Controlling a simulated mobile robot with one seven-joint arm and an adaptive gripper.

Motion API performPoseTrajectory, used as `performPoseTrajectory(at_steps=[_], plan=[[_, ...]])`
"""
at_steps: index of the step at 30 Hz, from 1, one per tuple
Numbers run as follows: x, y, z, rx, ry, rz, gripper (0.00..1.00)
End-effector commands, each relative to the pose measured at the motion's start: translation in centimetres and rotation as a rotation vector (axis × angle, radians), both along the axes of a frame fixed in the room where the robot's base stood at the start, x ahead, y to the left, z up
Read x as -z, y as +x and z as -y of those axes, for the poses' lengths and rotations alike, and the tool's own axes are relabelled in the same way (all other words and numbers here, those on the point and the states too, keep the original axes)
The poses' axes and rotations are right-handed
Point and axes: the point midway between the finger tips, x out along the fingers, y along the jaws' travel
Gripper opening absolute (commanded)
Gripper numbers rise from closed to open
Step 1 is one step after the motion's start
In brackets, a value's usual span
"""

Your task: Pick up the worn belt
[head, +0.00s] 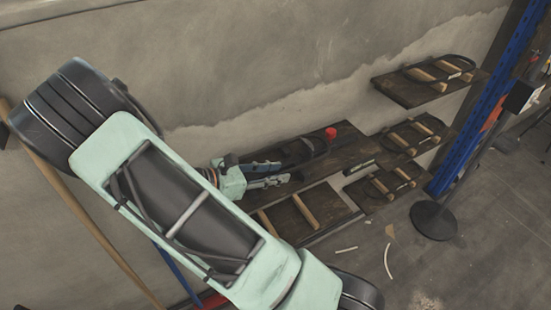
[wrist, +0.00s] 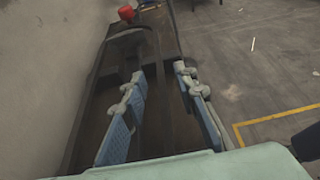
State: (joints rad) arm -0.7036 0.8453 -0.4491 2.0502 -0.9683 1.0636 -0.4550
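A dark belt loop (head: 322,146) lies on the dark wooden shelf (head: 345,155) by the wall, in front of my gripper (head: 285,173). In the wrist view the belt (wrist: 156,50) arches ahead of the fingers, and one dark strand runs back between them. My gripper (wrist: 160,75) is open, with a blue-padded finger on each side of that strand. I cannot tell whether either finger touches the belt. Wear on it is too small to make out. Part of the belt is hidden behind the fingers in the head view.
A red knob (head: 331,132) stands at the shelf's far end. Boards with wooden pegs and dark belts (head: 440,68) sit to the right. An empty-looking pegged board (head: 305,210) is below my gripper. A blue post (head: 480,90) and a black round base (head: 433,220) stand right.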

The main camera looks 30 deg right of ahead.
Motion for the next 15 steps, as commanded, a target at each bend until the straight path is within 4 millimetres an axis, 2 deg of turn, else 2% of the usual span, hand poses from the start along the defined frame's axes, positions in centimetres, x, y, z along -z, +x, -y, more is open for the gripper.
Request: performPoseTrajectory(at_steps=[3,9,15], plan=[[0.20,-0.02,0.67,0.001,-0.001,-0.001,0.27],[0.27,0.01,0.68,0.000,0.000,0.000,0.27],[0.26,0.01,0.65,0.000,0.000,0.000,0.05]])
